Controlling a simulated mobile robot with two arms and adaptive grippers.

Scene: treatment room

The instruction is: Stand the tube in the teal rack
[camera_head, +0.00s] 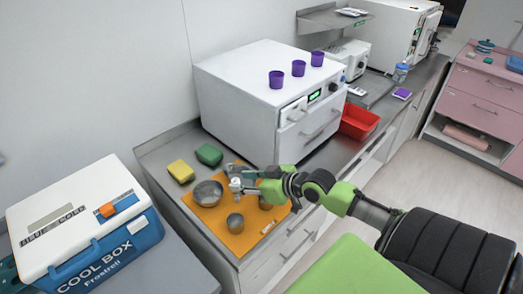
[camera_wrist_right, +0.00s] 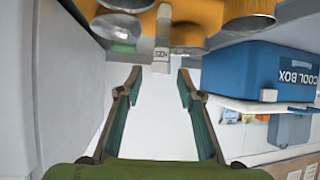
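My right gripper (camera_head: 238,180) reaches in from the right over the orange mat (camera_head: 225,229). Its two fingers are spread, with nothing between them in the right wrist view (camera_wrist_right: 156,75). A small white upright item (camera_head: 236,186) shows at the fingertips; in the right wrist view a white labelled piece (camera_wrist_right: 163,40) lies just beyond them. I cannot tell whether either is the tube. A small pale item (camera_head: 268,228) lies at the mat's right edge. I cannot make out a teal rack for certain. My left gripper is not in view.
A metal bowl (camera_head: 208,193) and a metal cup (camera_head: 235,223) stand on the mat. Yellow (camera_head: 181,171) and green (camera_head: 209,155) sponges lie behind. A white machine (camera_head: 240,95) bounds the back; a blue cool box (camera_head: 110,255) stands left. A red bin (camera_head: 360,121) is farther right.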

